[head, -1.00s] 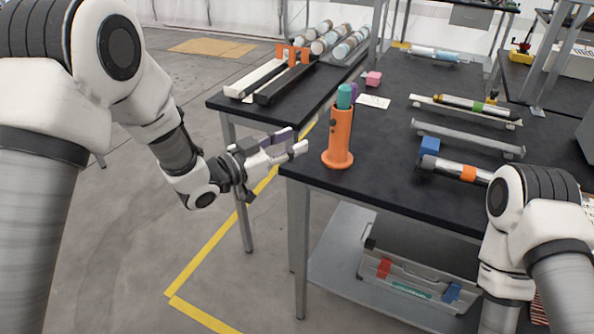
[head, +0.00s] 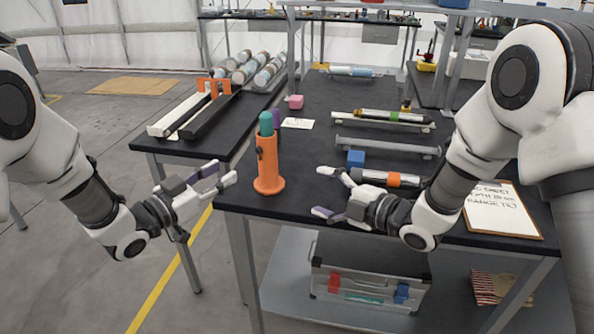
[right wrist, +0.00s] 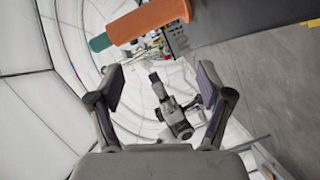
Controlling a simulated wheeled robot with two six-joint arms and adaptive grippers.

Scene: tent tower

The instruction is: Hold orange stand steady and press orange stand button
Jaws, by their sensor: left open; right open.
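The orange stand (head: 268,168) is upright near the front left corner of the black table, with a teal piece (head: 266,123) at its top and a purple piece just behind it. My left gripper (head: 226,174) is open and empty, just left of the stand and apart from it. My right gripper (head: 320,192) is open and empty, to the right of the stand, apart from it. In the right wrist view, the orange stand (right wrist: 150,20) lies across the top, beyond the open fingers of my right gripper (right wrist: 158,85). I cannot make out the button clearly.
A blue block (head: 355,158) and a tube with an orange band (head: 393,179) lie right of the stand. A pink block (head: 296,102) and a white card (head: 297,123) are behind. A clipboard (head: 503,212) lies at the right edge. A case (head: 368,287) sits on the lower shelf.

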